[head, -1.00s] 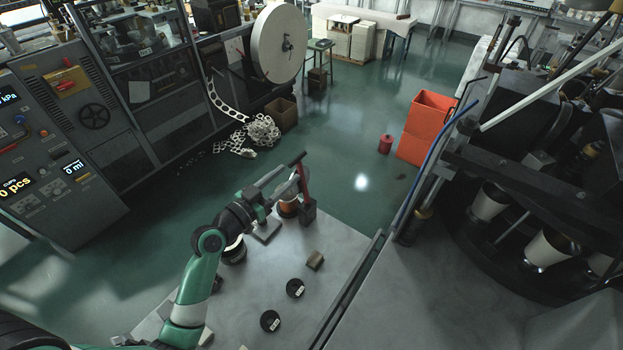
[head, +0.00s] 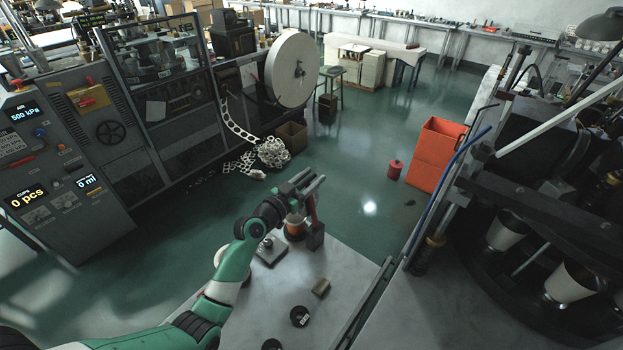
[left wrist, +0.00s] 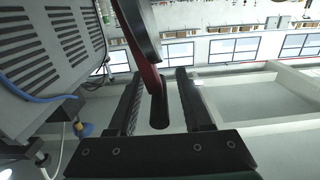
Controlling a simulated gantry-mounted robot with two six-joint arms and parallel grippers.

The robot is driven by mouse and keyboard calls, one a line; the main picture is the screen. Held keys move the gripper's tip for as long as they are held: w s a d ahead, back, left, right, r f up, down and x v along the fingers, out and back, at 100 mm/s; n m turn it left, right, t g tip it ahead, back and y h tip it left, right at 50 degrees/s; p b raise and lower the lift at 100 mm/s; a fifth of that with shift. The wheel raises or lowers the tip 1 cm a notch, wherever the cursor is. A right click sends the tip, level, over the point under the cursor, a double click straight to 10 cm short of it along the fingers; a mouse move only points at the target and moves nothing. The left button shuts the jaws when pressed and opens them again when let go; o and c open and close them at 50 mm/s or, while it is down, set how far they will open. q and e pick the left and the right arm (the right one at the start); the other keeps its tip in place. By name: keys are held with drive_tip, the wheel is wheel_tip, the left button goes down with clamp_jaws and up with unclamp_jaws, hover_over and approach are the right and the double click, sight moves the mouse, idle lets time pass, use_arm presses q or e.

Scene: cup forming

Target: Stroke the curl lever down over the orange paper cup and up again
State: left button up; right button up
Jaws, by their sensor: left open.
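The curl lever (head: 311,208) is a red bar on a dark block at the far right corner of the grey bench. The orange paper cup (head: 294,230) sits just left of its base, partly hidden by my arm. My left gripper (head: 306,182) is open at the upper end of the lever. In the left wrist view, the red lever (left wrist: 152,78) and its dark end lie between the two spread fingers of my gripper (left wrist: 157,100), with gaps on both sides. The lever's upper end is mostly hidden in the head view. My right gripper is not in view.
A small brown block (head: 321,288) and a dark round piece (head: 300,316) lie on the bench (head: 345,262). A metal rail runs along the bench's right side, beside large dark machinery. Open green floor lies beyond the bench.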

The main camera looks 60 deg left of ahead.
use_arm(q)
drive_tip(key=shift+c, duration=0.3)
clamp_jaws()
idle(1.2)
